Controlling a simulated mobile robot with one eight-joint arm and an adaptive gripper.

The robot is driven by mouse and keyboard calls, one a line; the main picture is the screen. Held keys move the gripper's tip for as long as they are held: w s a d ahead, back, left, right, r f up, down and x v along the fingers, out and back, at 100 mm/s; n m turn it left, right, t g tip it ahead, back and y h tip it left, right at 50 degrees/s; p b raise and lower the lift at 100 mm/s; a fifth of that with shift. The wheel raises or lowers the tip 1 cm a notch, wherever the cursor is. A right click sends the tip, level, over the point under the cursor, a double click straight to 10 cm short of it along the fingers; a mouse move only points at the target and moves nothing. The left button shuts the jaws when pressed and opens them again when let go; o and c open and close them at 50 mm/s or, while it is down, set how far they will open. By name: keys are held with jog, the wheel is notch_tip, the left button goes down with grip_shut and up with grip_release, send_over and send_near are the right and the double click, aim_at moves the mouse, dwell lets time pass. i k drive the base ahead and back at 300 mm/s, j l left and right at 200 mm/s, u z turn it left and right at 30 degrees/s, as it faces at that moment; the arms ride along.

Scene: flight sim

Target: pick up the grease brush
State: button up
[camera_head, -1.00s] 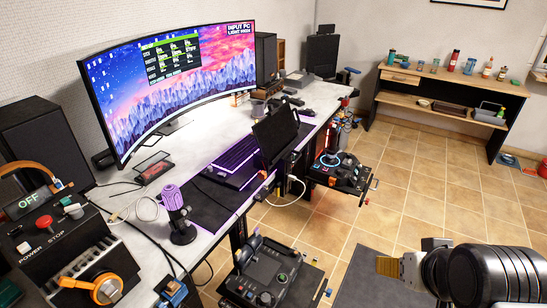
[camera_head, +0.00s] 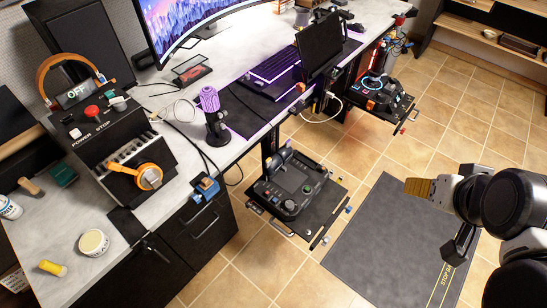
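I cannot tell for sure which item is the grease brush. A short yellow-handled piece with a paler end (camera_head: 52,268) lies on the desk at the lower left, in front of a white round tub (camera_head: 94,242). A wooden-handled item (camera_head: 31,187) lies farther back on the same desk, beside a green block (camera_head: 63,174). My gripper (camera_head: 420,188) is at the right, over the floor and far from these items. Its yellow-brown finger part points left. Nothing shows in it, and its opening is not clear from this angle.
A microphone (camera_head: 213,118) and a low side platform with a control panel (camera_head: 290,190) are to the right. A dark mat (camera_head: 375,240) covers open floor.

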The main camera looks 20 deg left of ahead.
aim_at(60, 271)
jog(key=u, duration=2.95)
